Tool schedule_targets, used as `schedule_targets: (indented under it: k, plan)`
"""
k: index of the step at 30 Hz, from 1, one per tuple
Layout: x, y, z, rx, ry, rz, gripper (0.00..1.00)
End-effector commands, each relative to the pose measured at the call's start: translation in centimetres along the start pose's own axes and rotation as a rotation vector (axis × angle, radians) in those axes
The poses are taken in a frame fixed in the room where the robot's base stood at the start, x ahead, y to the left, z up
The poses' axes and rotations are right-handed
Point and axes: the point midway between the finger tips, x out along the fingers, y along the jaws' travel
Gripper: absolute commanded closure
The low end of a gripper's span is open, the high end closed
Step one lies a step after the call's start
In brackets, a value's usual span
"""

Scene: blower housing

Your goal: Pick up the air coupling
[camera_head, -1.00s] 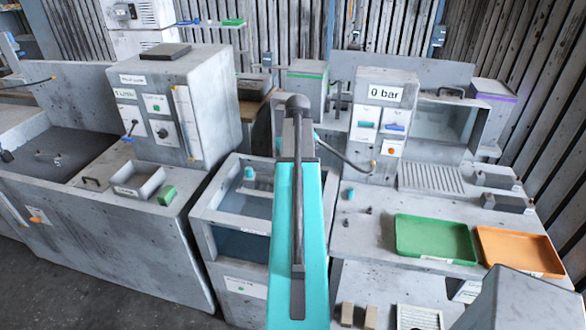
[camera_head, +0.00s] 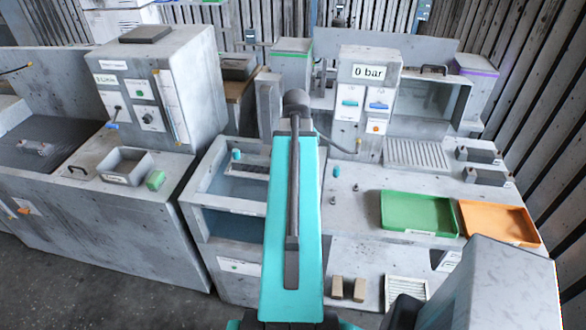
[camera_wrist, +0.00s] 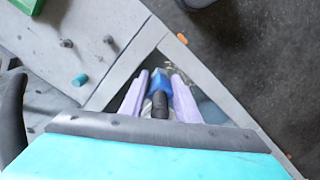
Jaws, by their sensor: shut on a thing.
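In the wrist view my gripper (camera_wrist: 159,88) has its two lavender fingers shut on a small piece with a blue block and a black cylindrical end. It appears to be the air coupling (camera_wrist: 159,103), though its full shape is partly hidden by the fingers and my arm. The fingers hold it over the corner of a grey-framed opening, which looks like the open tank. In the head view my gripper and the held piece are hidden behind my turquoise arm.
The open tank (camera_head: 205,186) lies left of my arm. On the right bench are a teal peg (camera_head: 336,171), small dark pegs, a green tray (camera_head: 388,211) and an orange tray (camera_head: 530,237).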

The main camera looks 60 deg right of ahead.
Motion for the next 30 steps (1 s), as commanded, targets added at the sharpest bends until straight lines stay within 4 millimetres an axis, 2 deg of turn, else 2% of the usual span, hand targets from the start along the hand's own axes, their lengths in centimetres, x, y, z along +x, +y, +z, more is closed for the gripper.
schedule_targets:
  k: [22, 26, 30]
  plan:
    - [0.0, -0.2, 0.0, -0.004, 0.000, 0.000, 0.99]
    - [0.2, -0.9, -0.4, -0.021, 0.000, 0.000, 0.99]
    - [0.6, -2.7, -1.5, -0.060, 0.001, 0.000, 0.99]
